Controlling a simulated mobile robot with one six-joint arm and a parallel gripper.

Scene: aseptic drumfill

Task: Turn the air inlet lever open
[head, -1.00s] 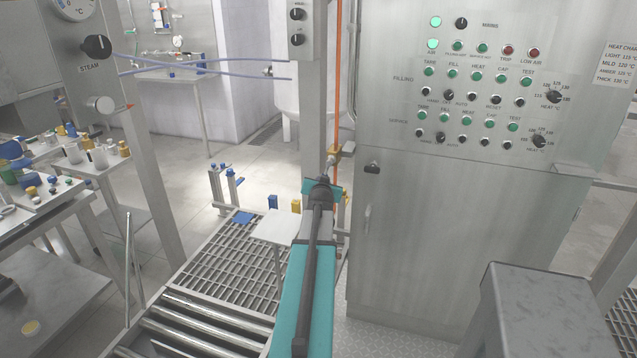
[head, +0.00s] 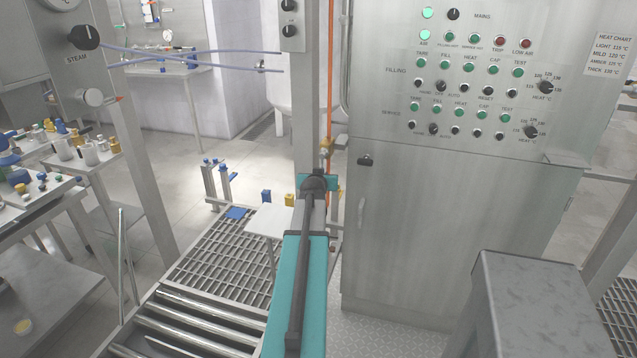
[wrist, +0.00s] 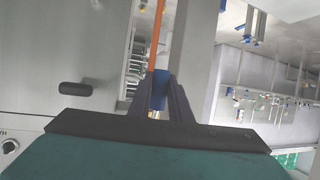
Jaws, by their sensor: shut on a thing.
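In the wrist view my gripper (wrist: 160,98) is shut on a blue piece (wrist: 160,86), which I take to be the air inlet lever's handle. The dark fingers lie on either side of it and hide part of it. Just beyond is the orange vertical pipe (wrist: 156,40), which also shows in the head view (head: 331,75). In the head view a small brass fitting (head: 324,146) sits by that pipe, just beyond the end of my arm. My arm hides the fingers there. How far the lever is turned cannot be told.
A steel control cabinet (head: 440,230) stands close on the right, with a dark latch (head: 366,160) near the pipe. A steel post (head: 304,110) stands left of the pipe. A small pale table (head: 268,221) and floor grating (head: 215,258) lie left of my arm.

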